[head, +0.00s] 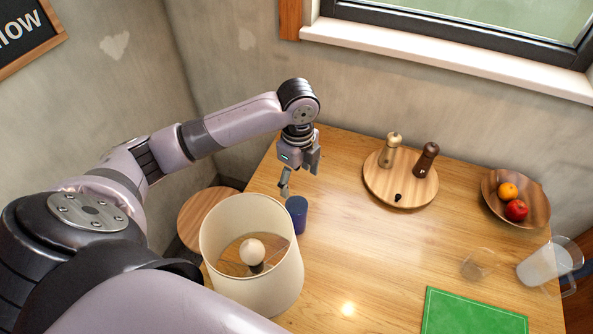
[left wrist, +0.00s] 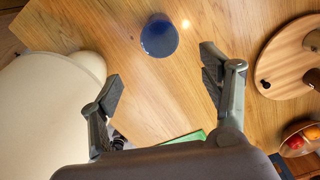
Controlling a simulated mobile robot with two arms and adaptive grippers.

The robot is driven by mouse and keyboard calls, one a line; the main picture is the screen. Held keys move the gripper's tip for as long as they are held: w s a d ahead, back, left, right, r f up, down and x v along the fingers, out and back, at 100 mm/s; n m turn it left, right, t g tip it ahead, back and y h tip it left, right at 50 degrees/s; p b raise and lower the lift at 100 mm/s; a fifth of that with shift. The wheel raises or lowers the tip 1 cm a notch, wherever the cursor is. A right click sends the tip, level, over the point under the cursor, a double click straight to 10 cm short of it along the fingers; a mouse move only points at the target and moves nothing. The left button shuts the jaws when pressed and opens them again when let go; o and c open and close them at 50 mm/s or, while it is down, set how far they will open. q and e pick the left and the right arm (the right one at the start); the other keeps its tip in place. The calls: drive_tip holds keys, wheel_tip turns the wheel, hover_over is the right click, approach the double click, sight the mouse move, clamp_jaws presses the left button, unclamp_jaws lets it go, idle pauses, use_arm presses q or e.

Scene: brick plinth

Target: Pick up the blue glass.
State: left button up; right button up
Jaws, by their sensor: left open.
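The blue glass (head: 297,215) stands upright on the wooden table near its left edge, right beside the lamp shade. My left gripper (head: 301,174) is open and empty, above the table and a little behind the glass in the head view. In the left wrist view the blue glass (left wrist: 159,38) is seen from above, beyond the open fingertips of my left gripper (left wrist: 160,86) and roughly centred between them. The fingers do not appear to touch it. My right gripper is not in view.
A lamp with a cream shade (head: 285,281) stands close to the glass. A round board (head: 401,190) with two mills is to the right. Farther right are a fruit bowl (head: 536,197), a clear glass (head: 480,264), a pitcher (head: 545,266) and a green mat (head: 470,315). The table's middle is clear.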

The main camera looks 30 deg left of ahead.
use_arm(q)
drive_tip(key=p, duration=0.2)
approach(296, 212)
drive_tip(key=shift+s+d+f, duration=0.3)
drive_tip(key=shift+s+d, duration=0.2)
drive_tip(key=shift+s+d+f, duration=0.25)
drive_tip(key=shift+s+d, duration=0.2)
wheel_tip(296, 212, down, 5)
drive_tip(key=shift+a+r+p, duration=0.1)
drive_tip(key=shift+a+p, duration=0.05)
drive_tip(key=shift+p, duration=0.75)
drive_tip(key=shift+f, duration=0.3)
drive_tip(key=shift+c, duration=0.2)
drive_tip(key=c, duration=1.4)
drive_tip(key=shift+r, duration=0.15)
